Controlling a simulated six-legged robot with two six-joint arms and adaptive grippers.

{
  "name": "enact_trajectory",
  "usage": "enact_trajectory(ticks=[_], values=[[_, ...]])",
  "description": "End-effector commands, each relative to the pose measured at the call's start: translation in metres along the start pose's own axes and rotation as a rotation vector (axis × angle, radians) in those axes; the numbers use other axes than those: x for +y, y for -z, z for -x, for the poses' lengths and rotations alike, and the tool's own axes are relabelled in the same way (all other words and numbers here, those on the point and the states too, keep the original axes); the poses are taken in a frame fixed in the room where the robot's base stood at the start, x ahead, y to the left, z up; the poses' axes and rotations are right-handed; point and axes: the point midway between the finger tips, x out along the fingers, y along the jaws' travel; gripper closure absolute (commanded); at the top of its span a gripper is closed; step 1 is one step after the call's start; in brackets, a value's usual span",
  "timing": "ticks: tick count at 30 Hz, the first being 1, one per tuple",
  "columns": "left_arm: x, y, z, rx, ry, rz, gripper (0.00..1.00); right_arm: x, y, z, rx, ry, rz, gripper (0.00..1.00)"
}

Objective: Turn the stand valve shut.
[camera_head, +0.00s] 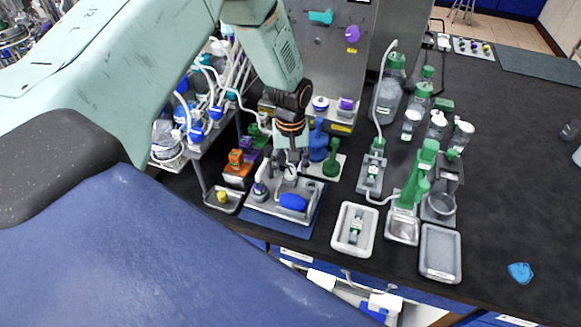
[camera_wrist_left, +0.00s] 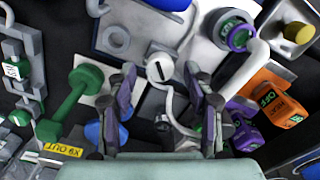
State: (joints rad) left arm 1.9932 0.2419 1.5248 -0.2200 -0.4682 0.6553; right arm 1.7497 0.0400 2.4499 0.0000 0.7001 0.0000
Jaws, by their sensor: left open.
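My left gripper (camera_head: 291,160) comes down from above over a grey tray (camera_head: 262,213) on a blue mat. In the left wrist view its two fingers (camera_wrist_left: 162,80) are spread apart. A white round knob with a dark slot (camera_wrist_left: 158,70) shows between and beyond the fingertips; it looks untouched, though depth is hard to judge. I cannot tell for sure whether this knob is the stand valve. A blue piece (camera_head: 293,202) lies in the tray; the gripper partly covers the fittings behind it. My right gripper is not in view.
Orange and purple valves (camera_head: 237,160) stand left of the tray. A blue upright part (camera_head: 318,143) and a green handle (camera_head: 332,163) stand close on the right. Bottles with green caps (camera_head: 388,97) and tubing stand farther right.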

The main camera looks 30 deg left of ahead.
Motion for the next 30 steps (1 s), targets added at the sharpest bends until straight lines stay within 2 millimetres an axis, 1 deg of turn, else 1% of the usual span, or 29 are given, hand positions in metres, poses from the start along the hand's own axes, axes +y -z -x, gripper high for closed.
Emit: enact_trajectory(ticks=[1, 4, 13, 14, 30], values=[[0.0001, 0.0002, -0.0048, 0.001, 0.000, -0.001, 0.48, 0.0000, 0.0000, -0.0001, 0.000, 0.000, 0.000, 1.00], [0.0002, 0.0001, -0.0102, 0.001, 0.000, 0.000, 0.48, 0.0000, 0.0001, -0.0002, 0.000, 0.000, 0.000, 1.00], [0.0003, 0.0002, -0.0118, 0.001, -0.001, 0.001, 0.48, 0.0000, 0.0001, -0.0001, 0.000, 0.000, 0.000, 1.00], [0.0002, 0.0002, -0.0118, 0.001, -0.001, 0.001, 0.50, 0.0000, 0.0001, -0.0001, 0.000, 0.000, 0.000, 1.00], [0.0001, 0.0001, -0.0115, 0.001, -0.001, 0.001, 0.96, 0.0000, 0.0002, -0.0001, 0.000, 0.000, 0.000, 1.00]])
